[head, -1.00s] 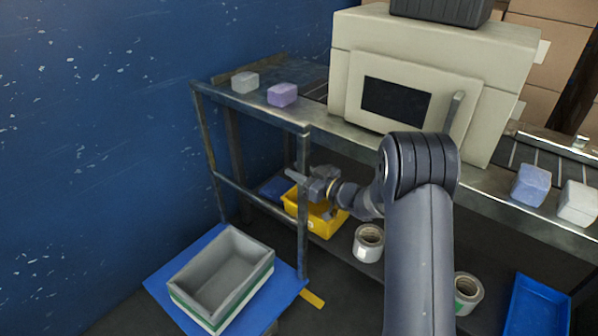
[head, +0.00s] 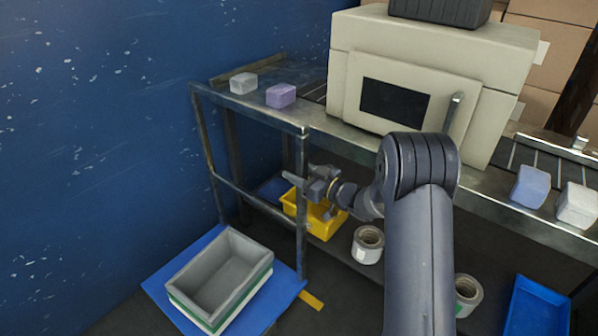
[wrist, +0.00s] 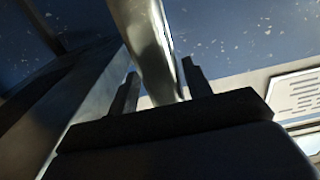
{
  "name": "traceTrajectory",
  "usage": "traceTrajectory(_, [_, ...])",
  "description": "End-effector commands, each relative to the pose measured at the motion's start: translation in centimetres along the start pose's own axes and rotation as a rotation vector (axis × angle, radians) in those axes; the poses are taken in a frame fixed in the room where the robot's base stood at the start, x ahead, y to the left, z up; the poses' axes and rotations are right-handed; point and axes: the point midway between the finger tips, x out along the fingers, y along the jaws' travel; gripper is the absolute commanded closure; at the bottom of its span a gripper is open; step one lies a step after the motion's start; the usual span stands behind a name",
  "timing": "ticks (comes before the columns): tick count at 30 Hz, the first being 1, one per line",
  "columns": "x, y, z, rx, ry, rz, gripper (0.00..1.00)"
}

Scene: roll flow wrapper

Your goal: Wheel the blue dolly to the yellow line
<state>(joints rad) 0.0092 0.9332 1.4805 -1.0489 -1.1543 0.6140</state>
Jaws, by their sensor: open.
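The blue dolly (head: 287,291) is a flat blue platform on the floor at lower left in the head view. It carries a grey open crate (head: 196,270) with pale and green layers below it.
A blue wall (head: 100,130) is close on the left. Under the table are a yellow bin (head: 322,228) and film rolls (head: 368,244). A blue tray (head: 538,308) is at lower right.

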Motion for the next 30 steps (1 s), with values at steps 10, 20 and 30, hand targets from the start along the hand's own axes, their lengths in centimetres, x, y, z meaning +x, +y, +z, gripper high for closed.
traceTrajectory(10, [-4.7,0.1,-0.1,0.002,-0.002,0.004,0.53])
traceTrajectory(20, [-10.1,0.2,-0.1,0.001,0.000,0.004,0.53])
traceTrajectory(30, [-10.8,0.1,0.0,0.000,0.000,0.001,0.53])
